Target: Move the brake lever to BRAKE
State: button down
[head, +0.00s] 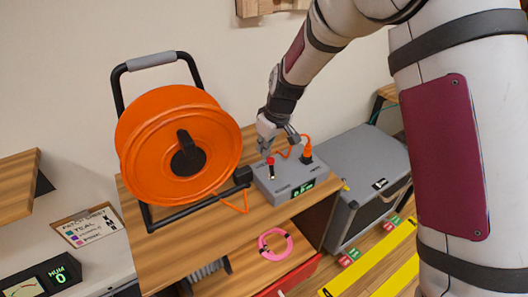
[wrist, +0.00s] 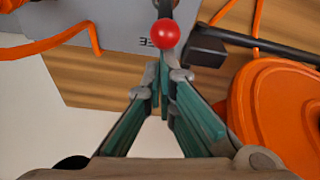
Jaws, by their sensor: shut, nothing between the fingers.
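The brake lever has a red ball knob (head: 271,161) on a short stem. It stands on top of a grey box (head: 286,190) with a small green display. The red knob (wrist: 165,33) also shows in the wrist view, just beyond my fingertips. Beside it, part of a printed label ending in "EE" is visible on the grey top; the rest is hidden. My gripper (head: 265,150) is low over the box, close to the knob. Its fingers (wrist: 163,68) are together and hold nothing. I cannot tell whether they touch the lever.
A large orange cable reel (head: 170,140) on a black frame (head: 115,95) stands left of the box on a wooden cabinet (head: 165,255). An orange cable (head: 307,144) plugs into the box's back. A pink coil (head: 275,236) lies in front. A grey case (head: 365,160) stands right.

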jog(key=shift+s+d+r, duration=0.3)
jog(key=shift+s+d, duration=0.2)
jog(key=shift+s, duration=0.25)
jog(key=shift+r, duration=0.2)
jog(key=shift+r+p, duration=0.35)
jog(key=shift+r, duration=0.3)
